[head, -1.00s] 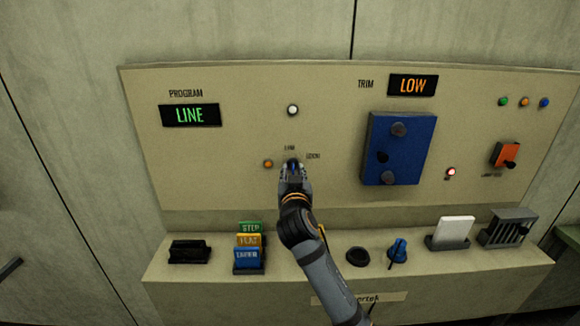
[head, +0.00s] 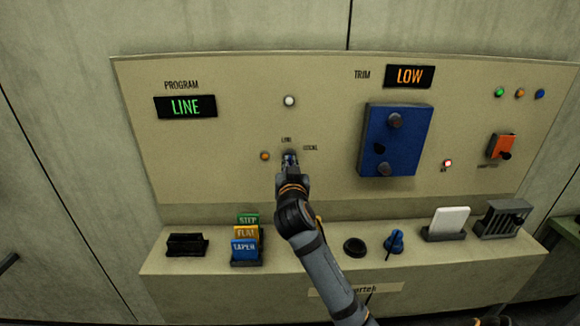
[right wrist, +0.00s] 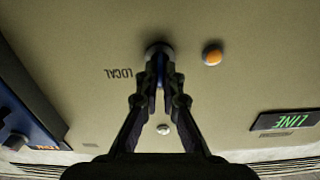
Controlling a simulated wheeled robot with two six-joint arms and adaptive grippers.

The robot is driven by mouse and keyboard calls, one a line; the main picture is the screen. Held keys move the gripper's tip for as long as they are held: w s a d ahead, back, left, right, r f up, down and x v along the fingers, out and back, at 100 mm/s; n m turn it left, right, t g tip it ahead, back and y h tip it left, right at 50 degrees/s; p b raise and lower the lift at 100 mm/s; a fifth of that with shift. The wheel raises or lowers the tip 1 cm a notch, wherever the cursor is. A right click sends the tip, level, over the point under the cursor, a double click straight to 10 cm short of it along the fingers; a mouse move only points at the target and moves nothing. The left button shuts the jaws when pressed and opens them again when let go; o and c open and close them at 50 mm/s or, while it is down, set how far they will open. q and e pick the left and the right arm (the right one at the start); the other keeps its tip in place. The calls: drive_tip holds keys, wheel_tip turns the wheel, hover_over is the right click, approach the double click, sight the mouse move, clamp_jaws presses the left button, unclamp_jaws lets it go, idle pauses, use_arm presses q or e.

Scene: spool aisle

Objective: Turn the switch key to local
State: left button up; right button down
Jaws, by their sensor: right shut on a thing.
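The switch key is a small blue piece in a round collar on the beige panel, between my fingertips in the head view. In the right wrist view, the blue key (right wrist: 160,68) stands between the finger pads, in front of its grey collar (right wrist: 158,48). The word LOCAL (head: 310,148) is printed to the right of the switch, and LINE (head: 287,140) above it. My right gripper (head: 289,163) is shut on the key, and its fingers cover much of it. The program display (head: 185,107) reads LINE in green. My left gripper is not in view.
An orange lamp or button (head: 265,156) sits just left of the switch. A blue box (head: 393,140) with dark knobs juts out to the right. The ledge below holds coloured cards (head: 244,250), a blue-handled piece (head: 395,241) and a white card (head: 447,222).

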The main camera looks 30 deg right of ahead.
drive_tip(key=shift+d+f+m+b, duration=0.1)
drive_tip(key=shift+m+b, duration=5.1)
drive_tip(key=shift+m, duration=0.5)
drive_tip(key=c, duration=1.5)
unclamp_jaws()
drive_tip(key=v, duration=0.7)
drive_tip(key=shift+s, duration=0.25)
